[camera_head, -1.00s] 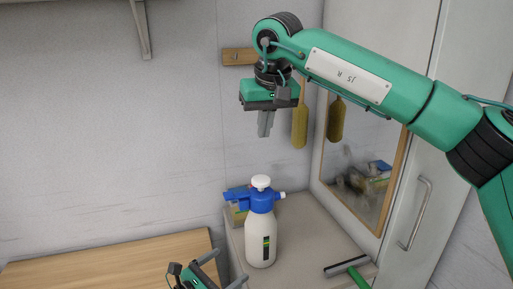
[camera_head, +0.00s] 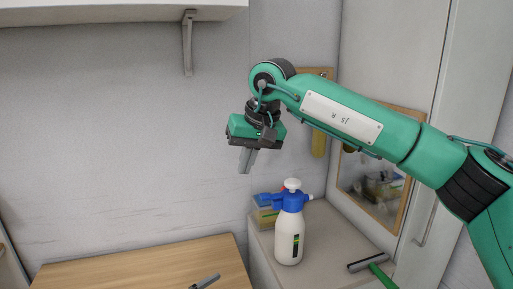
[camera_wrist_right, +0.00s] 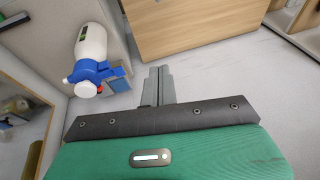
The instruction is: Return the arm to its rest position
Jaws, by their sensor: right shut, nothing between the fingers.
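My right arm comes in from the right in the head view, raised in the air. Its gripper (camera_head: 246,160) points down, shut and empty, above and to the left of the spray bottle. In the right wrist view the two fingers (camera_wrist_right: 158,85) are together with nothing between them. At the bottom edge of the head view a small grey piece (camera_head: 205,281), likely a fingertip of my left gripper, shows over the wooden surface. The rest of the left gripper is out of frame.
A white spray bottle with a blue head (camera_head: 289,228) stands on a grey counter (camera_head: 330,235). A squeegee with a green handle (camera_head: 372,263) lies right of it. A mirror (camera_head: 375,190) and a shelf (camera_head: 110,14) are on the walls. A wooden top (camera_head: 140,268) is at lower left.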

